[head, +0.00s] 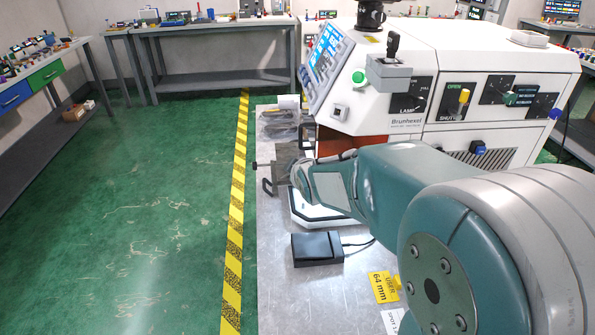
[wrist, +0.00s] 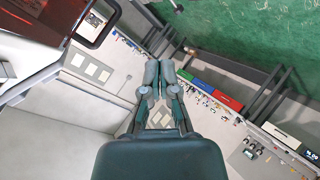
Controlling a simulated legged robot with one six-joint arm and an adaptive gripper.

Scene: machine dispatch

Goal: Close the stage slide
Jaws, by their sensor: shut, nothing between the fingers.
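The machine (head: 400,110) is a white cabinet marked Brunhexel on the metal bench. At its front left, a dark grey stage slide (head: 288,160) juts out past the cabinet, with a knob and a dark loop handle (head: 268,187) on its left side. My arm reaches in front of the machine, and its end covers part of the stage. My gripper (wrist: 160,67) is shut and empty in the wrist view, its fingertips side by side. A dark looped part (wrist: 96,24) is at upper left there, apart from the fingers; I cannot tell whether it is the slide's handle.
A black box with a cable (head: 317,248) lies on the bench (head: 275,295) in front of the machine. A yellow 64 mm tag (head: 383,287) lies nearby. Green floor (head: 150,200) with a yellow striped line (head: 235,190) is clear at left. Cluttered side tables (head: 215,80) stand beyond.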

